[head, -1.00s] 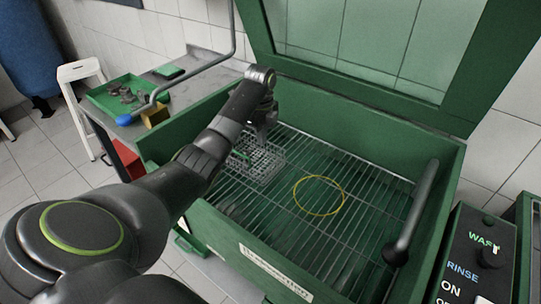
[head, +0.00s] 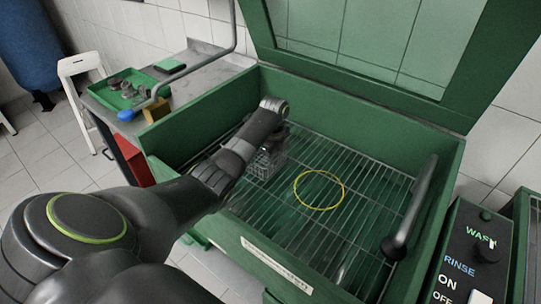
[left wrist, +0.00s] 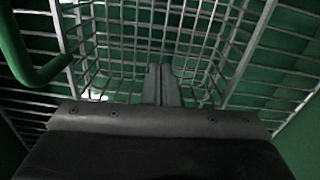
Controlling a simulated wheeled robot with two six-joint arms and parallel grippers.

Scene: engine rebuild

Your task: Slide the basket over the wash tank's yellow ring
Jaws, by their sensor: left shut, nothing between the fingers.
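The grey wire basket (head: 268,160) stands on the rack inside the green wash tank (head: 350,120), left of the yellow ring (head: 319,190) and apart from it. My forearm hides part of its left side. The ring lies bare on the rack. In the head view my left wrist is over the basket and its fingers are hidden. In the left wrist view my left gripper (left wrist: 161,72) is shut and empty, with its fingers in front of the basket's wire mesh (left wrist: 150,30). Contact cannot be told. A green bar (left wrist: 22,50) curves at the upper left. My right gripper is not in view.
The tank's lid (head: 360,50) stands open at the back. A dark handle bar (head: 412,205) runs along the tank's right side, near a control box (head: 468,262). A green tray (head: 130,92) of parts sits on the left bench. The rack around the ring is clear.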

